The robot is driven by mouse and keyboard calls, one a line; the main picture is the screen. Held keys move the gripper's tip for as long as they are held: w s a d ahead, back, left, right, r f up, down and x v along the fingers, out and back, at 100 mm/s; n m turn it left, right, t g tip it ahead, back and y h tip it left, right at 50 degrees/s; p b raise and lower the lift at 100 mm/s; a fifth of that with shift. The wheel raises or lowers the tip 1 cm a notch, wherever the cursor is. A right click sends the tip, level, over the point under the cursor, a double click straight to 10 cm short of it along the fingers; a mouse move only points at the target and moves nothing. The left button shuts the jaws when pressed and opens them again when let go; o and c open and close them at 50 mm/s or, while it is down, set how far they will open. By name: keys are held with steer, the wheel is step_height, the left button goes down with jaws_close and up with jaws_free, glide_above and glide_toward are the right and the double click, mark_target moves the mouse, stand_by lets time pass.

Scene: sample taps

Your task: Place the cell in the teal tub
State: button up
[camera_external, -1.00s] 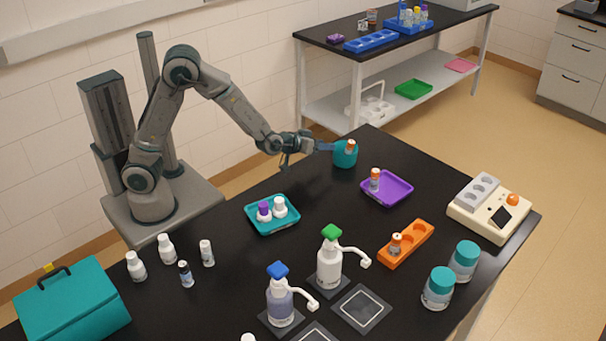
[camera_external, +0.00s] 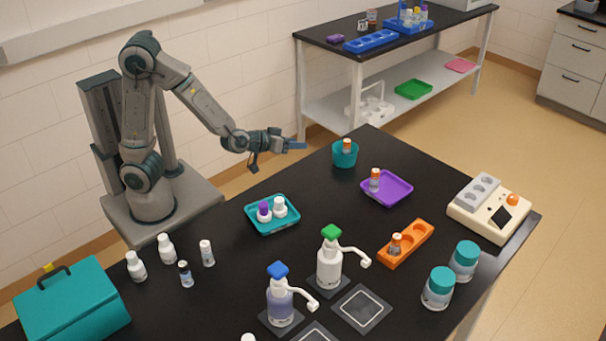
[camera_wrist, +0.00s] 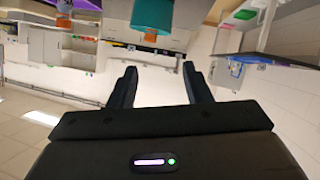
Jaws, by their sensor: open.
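The teal tub (camera_external: 344,158) stands at the far end of the black table. A small orange-capped vial (camera_external: 347,146), which looks like the cell, stands in it with its cap above the rim. My gripper (camera_external: 298,145) is open and empty, in the air to the left of the tub and apart from it. In the wrist view my two fingers (camera_wrist: 160,78) are spread with nothing between them. The tub (camera_wrist: 153,14) shows upside down at the top of that view, with orange (camera_wrist: 148,37) at its rim.
A teal tray (camera_external: 272,228) holds white bottles. An orange rack (camera_external: 418,236), two pump bottles (camera_external: 329,264) and teal-lidded jars (camera_external: 465,259) stand nearer. A shelf bench (camera_external: 400,50) is behind.

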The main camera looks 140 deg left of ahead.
steer(key=w+d+m+t+h, duration=0.35)
steer(key=w+d, duration=0.25)
steer(key=d, duration=0.5)
steer(key=w+d+m+t+h, duration=0.2)
steer(key=w+d+m+h, duration=0.35)
steer(key=d, duration=0.45)
steer(key=s+d+r+m+g+h, duration=0.1)
steer(key=s+d+m+h, duration=0.15)
steer(key=d, duration=0.45)
steer(key=s+d+m+g+h, duration=0.1)
steer(key=d+m+h, duration=0.15)
steer(key=d, duration=0.55)
steer(key=s+d+m+g, duration=0.3)
steer(key=s+d+m, duration=0.1)
steer(key=s, duration=0.4)
steer(key=shift+s+d+r+m+g+y, duration=0.2)
steer(key=shift+s+d+m+g+y, duration=0.15)
steer(key=shift+s+d+m+y, duration=0.1)
steer(key=shift+w, duration=0.1)
steer(key=shift+r+p, duration=0.6)
steer(key=shift+r, duration=0.05)
